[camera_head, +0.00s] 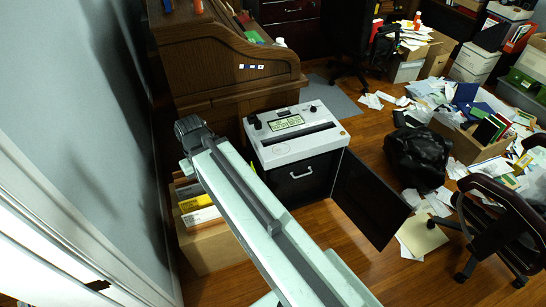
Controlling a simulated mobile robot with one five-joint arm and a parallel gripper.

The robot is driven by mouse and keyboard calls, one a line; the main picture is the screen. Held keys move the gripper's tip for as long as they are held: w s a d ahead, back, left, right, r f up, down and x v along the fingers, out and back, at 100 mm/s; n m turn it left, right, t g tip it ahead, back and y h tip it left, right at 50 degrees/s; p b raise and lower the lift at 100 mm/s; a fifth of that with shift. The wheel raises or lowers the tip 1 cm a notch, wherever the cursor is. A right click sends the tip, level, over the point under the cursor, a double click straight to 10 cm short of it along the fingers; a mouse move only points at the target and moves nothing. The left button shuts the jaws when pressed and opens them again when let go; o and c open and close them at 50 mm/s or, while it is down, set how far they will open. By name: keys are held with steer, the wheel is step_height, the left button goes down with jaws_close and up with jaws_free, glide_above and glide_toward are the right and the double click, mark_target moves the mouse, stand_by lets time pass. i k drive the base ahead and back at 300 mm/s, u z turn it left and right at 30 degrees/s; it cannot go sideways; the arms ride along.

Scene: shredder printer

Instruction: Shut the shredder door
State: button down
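The shredder (296,132) stands on the wooden floor in the middle of the view, with a white top, a slot and a small green display panel. Its black door (368,198) stands wide open, swung out to the front right from the right side of the cabinet. Behind the door opening is a black bin front with a pale handle (300,173). My pale green arm reaches up from the bottom of the view. My gripper (190,130) is at its far end, left of the shredder and apart from the door. Its fingers are not clear enough to judge.
A cardboard box of folders (212,245) stands left of the shredder, below my arm. A wooden roll-top desk (225,60) is behind. A black bag (418,157), loose papers and an office chair (500,220) lie right of the door. Some floor is bare in front.

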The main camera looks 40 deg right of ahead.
mark_target(364, 197)
steer(key=z, duration=0.5)
steer(key=i, duration=0.4)
steer(key=z, duration=0.55)
